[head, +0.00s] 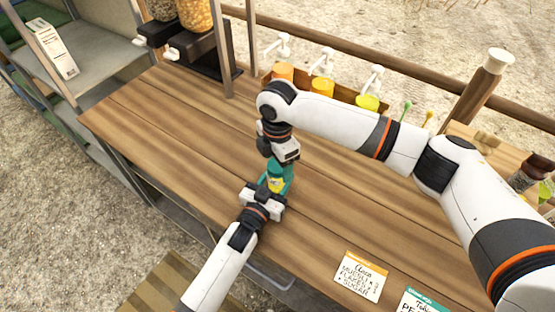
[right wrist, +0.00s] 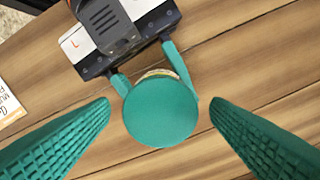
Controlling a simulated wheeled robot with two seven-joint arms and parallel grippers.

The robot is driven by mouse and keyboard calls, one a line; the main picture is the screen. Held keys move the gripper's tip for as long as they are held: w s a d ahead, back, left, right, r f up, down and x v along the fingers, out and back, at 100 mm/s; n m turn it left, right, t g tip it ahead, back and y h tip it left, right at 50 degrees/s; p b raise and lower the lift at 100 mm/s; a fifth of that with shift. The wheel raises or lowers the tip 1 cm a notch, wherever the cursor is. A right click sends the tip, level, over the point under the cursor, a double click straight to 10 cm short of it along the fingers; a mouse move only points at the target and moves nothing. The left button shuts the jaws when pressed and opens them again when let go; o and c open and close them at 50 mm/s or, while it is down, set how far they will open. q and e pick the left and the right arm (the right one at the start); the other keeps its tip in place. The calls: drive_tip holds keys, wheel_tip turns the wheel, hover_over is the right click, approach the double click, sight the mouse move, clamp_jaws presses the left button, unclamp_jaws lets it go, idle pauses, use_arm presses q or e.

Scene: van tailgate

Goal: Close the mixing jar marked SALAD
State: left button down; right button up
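The mixing jar (head: 275,184), with a yellowish label, stands on the wooden counter; I cannot read its marking. In the right wrist view a round teal lid (right wrist: 160,112) covers its top; I cannot tell how tightly it sits. My left gripper (head: 265,194) reaches the jar from the front. In the right wrist view its teal fingers (right wrist: 155,78) lie against both sides of the jar below the lid. My right gripper (head: 280,168) is above the jar, pointing down. In its own view its fingers (right wrist: 160,104) are spread, one each side of the lid, with gaps.
Orange and yellow pump containers (head: 322,88) stand along the back edge. Grain dispensers (head: 195,14) are at the back left. Recipe cards (head: 360,276) lie at the front right, and a dark jar (head: 528,172) is at the far right. The counter's left part (head: 160,125) is clear.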

wheel_tip(320, 180, up, 12)
idle(0.7)
use_arm(q)
drive_tip(key=c, duration=0.6)
unclamp_jaws()
drive_tip(key=b+v, duration=0.1)
drive_tip(key=v, duration=1.1)
use_arm(e)
drive_tip(key=shift+f, duration=0.7)
